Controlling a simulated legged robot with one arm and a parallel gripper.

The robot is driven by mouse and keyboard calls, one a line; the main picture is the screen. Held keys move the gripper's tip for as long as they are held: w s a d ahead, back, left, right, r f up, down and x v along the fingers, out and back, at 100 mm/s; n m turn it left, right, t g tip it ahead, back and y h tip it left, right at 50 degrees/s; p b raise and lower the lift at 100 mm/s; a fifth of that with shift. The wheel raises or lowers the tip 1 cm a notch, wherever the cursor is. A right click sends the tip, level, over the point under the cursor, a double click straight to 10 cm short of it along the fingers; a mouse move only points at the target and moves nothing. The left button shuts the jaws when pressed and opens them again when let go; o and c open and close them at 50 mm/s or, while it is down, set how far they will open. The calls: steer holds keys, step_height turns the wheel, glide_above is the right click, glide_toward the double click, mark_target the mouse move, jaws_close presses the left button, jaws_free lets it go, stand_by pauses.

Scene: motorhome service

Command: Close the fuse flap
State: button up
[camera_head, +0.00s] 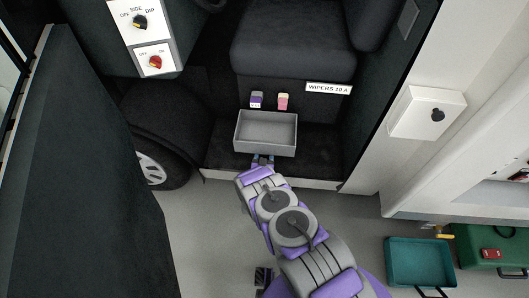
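Below the seat, a grey, shallow, box-like panel (267,148) with raised edges sticks out toward me; it looks like the fuse flap, standing open. Behind it, a purple fuse (256,99) and a pink and yellow fuse (283,101) show on the dark seat base, with a label reading "WIPERS 10 A" (328,89) to their right. My gripper (263,160) is at the panel's near lower edge, left of its middle. I cannot tell whether it touches the panel. Its fingers are small and partly hidden, so their opening is unclear.
The dark seat (293,50) overhangs the fuses. An open dark door (75,180) and a wheel (152,168) are on the left. A white box with a black knob (428,112) is on the right wall. A teal crate (420,262) stands on the floor at lower right.

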jaws_close()
stand_by(0.3)
steer(key=shift+r, duration=0.1)
